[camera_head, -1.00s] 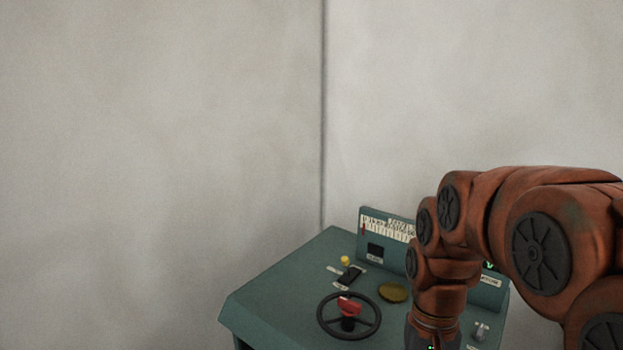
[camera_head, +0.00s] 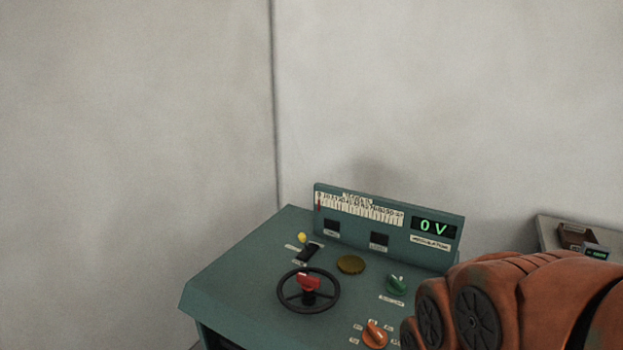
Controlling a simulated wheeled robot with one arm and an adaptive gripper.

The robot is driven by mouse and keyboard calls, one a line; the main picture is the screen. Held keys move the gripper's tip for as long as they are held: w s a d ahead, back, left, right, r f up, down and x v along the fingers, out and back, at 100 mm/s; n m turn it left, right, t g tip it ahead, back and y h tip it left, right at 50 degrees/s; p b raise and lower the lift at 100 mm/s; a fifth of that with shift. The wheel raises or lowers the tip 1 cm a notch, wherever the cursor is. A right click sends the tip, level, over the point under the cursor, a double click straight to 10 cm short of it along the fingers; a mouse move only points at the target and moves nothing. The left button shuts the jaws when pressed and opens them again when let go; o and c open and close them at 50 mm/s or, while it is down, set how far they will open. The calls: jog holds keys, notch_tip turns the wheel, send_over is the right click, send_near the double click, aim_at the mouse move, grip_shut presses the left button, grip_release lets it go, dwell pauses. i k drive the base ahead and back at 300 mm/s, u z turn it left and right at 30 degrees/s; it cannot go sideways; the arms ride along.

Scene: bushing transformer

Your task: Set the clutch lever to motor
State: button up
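The green control desk (camera_head: 235,270) stands in the lower middle. A small lever with a yellow knob (camera_head: 302,238) rises from a dark slotted base (camera_head: 311,251) at the desk's back left, with small white labels beside it. It looks like the clutch lever; the label text is too small to read. A black handwheel with a red centre (camera_head: 309,283) sits in front of it. My orange arm (camera_head: 520,300) fills the lower right, apart from the lever. My gripper is outside the view.
The back panel carries a scale and a display reading 0 V (camera_head: 434,227). A brass disc (camera_head: 351,264), a green knob (camera_head: 397,284) and an orange knob (camera_head: 375,334) are on the desk top. Another surface with a brown tray (camera_head: 575,236) stands at the right.

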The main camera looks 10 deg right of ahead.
aim_at(302, 236)
jog(key=u, duration=0.55)
jog(key=k, duration=0.65)
jog(key=u, duration=0.75)
jog(key=i, duration=1.05)
jog(key=z, duration=0.1)
